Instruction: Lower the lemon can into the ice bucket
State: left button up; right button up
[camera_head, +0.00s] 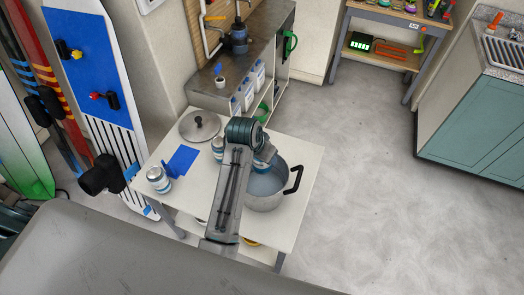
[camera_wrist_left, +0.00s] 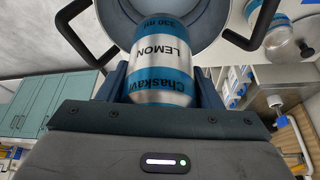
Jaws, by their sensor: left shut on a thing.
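The lemon can (camera_wrist_left: 163,62) is silver and blue, with the word LEMON on its side. My left gripper (camera_wrist_left: 163,88) is shut on it, one finger on each side. In the head view my left gripper (camera_head: 264,158) is over the left part of the ice bucket (camera_head: 268,198), and my arm hides most of the can. The ice bucket is a grey pot with black handles and a pale blue-grey inside; it also shows behind the can in the left wrist view (camera_wrist_left: 205,45). I cannot tell whether the can's far end is below the rim. My right gripper is not in view.
The bucket stands on a small white table (camera_head: 303,165). A pot lid (camera_head: 200,125), a blue sheet (camera_head: 183,160) and two other cans (camera_head: 158,180) (camera_head: 217,146) are on its left side. A counter (camera_head: 225,90) stands behind. The floor to the right is clear.

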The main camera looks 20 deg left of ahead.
pick_arm(q)
notch_tip(320, 180, down, 13)
jog(key=b, duration=0.4)
jog(key=shift+f, duration=0.2)
dwell(1.7)
jog(key=shift+f+b, duration=1.1)
jog(key=shift+f, duration=1.35)
dwell(1.4)
jog(key=o, duration=1.3)
